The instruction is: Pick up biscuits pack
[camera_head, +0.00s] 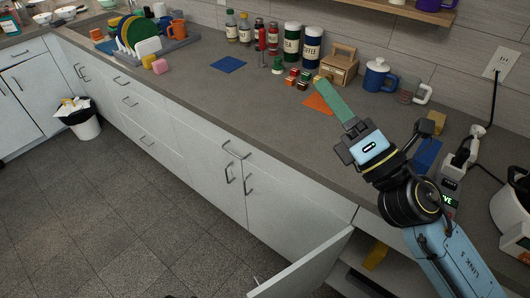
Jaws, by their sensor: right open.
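My right gripper (355,134) is open above the counter at right centre, pointing up and left in the picture. A long flat green object (335,101) extends from between its dark fingers toward the orange square; I cannot tell whether it is touched or only lies behind them. No readable label marks any thing as the biscuits pack, and I cannot tell whether the green object is it. A small tan block (436,122) stands on the counter to the right of the gripper. My left gripper is not in view.
An orange square (318,103), small red and green jars (292,79), a wooden box (339,66) and a blue mug (376,76) are near the gripper. Canisters (291,46) line the wall. A cabinet door (305,270) stands open below. The counter's left-middle is mostly clear.

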